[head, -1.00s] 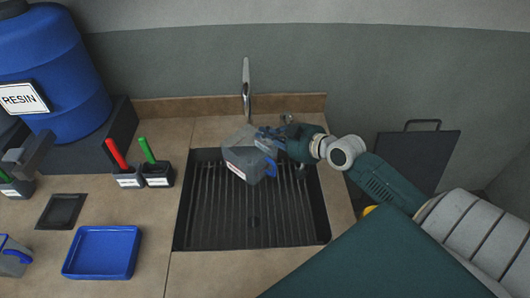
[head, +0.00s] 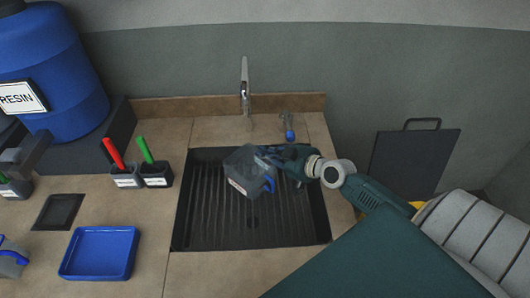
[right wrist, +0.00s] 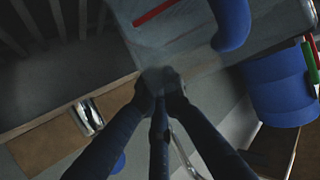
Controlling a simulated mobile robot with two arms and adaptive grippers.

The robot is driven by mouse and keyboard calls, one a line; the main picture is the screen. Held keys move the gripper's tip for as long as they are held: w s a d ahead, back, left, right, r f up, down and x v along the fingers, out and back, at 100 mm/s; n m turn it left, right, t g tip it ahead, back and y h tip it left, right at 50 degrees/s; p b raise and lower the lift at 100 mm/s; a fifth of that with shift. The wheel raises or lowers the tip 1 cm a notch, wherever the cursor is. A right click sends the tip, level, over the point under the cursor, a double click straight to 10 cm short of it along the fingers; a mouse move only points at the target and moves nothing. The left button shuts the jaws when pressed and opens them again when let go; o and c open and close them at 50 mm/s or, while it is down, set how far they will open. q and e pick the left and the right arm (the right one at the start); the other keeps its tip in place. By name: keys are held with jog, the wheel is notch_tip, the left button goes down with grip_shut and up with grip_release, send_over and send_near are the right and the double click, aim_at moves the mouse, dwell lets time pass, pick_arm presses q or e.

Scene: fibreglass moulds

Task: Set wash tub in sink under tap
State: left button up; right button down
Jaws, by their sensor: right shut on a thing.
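The wash tub, a grey see-through tub (head: 240,174) with a blue handle and a white-and-red label, is over the dark ribbed sink (head: 207,222), tilted. I cannot tell whether it touches the sink bottom. My right gripper (head: 265,156) is shut on the tub's rim at its back right. In the right wrist view, the fingertips (right wrist: 163,84) meet at the edge of the tub (right wrist: 182,40), beside its blue handle. The silver tap (head: 245,86) stands behind the sink, its spout behind the tub in the head view. My left gripper is not in view.
A small blue-ended fitting (head: 289,131) is behind the sink on the right. Left of the sink are two dark holders (head: 156,178) with red and green handles, a blue tray (head: 99,252) and a blue resin drum (head: 60,85). The sink's front is clear.

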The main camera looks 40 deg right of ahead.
jog(key=c, duration=1.9)
grip_release()
jog(key=shift+s+r, duration=0.1)
jog(key=shift+s, duration=0.05)
jog(key=shift+b+v, duration=0.95)
jog(key=shift+v, duration=4.95)
jog(key=shift+r, duration=0.1)
